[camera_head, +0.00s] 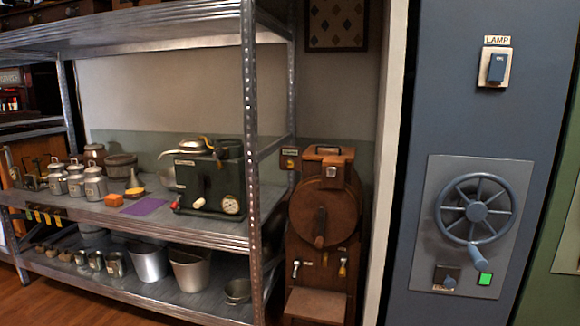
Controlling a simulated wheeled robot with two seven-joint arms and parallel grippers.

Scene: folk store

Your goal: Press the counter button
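A blue-grey cabinet (455,120) stands at the right with a lighter plate (440,250) on its front. The plate bears a spoked handwheel (476,209) with a handle at its lower right. Below the wheel are a dark square control with a round knob or button (449,281) and a bright green square (485,279). A blue switch (496,68) under a "LAMP" label sits higher up. No counter label is readable, so I cannot tell which control is the counter button. Neither gripper is in view.
A metal shelf unit (251,130) at the left holds metal cans, a dark green machine (210,185) and buckets (190,268). A brown wooden machine (325,210) with a crank stands between shelf and cabinet. A green panel (556,240) is at the right edge.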

